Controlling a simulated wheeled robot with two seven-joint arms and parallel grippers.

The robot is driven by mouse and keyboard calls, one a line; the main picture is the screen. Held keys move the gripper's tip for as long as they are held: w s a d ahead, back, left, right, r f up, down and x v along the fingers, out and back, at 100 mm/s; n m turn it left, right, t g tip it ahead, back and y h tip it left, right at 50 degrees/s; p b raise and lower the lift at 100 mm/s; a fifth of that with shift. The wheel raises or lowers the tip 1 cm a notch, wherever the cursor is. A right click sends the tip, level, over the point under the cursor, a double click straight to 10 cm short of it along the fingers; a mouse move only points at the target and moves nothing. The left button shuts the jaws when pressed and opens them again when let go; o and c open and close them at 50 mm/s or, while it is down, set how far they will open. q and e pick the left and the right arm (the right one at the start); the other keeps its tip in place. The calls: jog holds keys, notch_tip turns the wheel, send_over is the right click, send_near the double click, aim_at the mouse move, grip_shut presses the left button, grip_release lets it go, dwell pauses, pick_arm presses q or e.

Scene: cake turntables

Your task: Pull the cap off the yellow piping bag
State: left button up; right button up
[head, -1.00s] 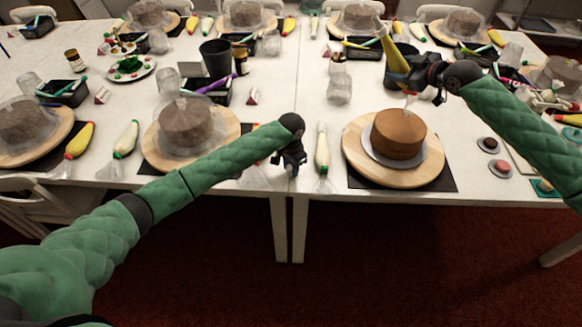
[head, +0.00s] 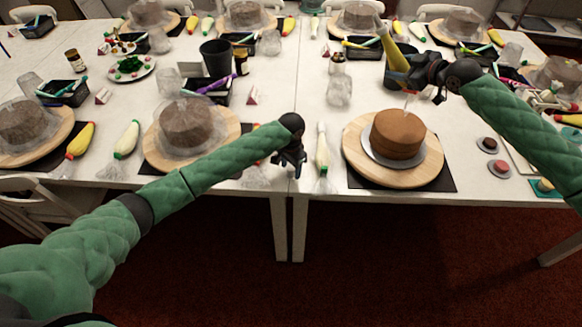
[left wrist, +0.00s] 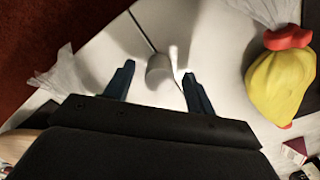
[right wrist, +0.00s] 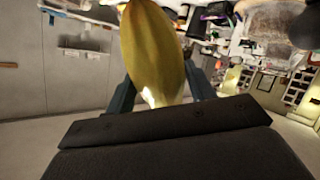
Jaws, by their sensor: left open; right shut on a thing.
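The yellow piping bag (head: 393,50) stands upright at my right gripper (head: 412,84), above the back of the brown cake. In the right wrist view the bag (right wrist: 152,50) rises between the fingers, and its pale lower end (right wrist: 163,93) sits in the jaws, which are shut on it. Whether a cap is on its tip is too small to tell. My left gripper (head: 290,162) is open, low over the table's front edge.
A brown cake (head: 398,134) stands on a wooden turntable (head: 354,160) below my right gripper. A whitish piping bag (head: 321,148) lies right of my left gripper. Covered cakes, cups and trays fill the rest.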

aim_at(403, 58)
pick_arm(q)
jog(key=shift+r+p, duration=2.15)
jog(key=shift+r, duration=0.5)
pick_arm(e)
jog(key=shift+r, duration=2.45)
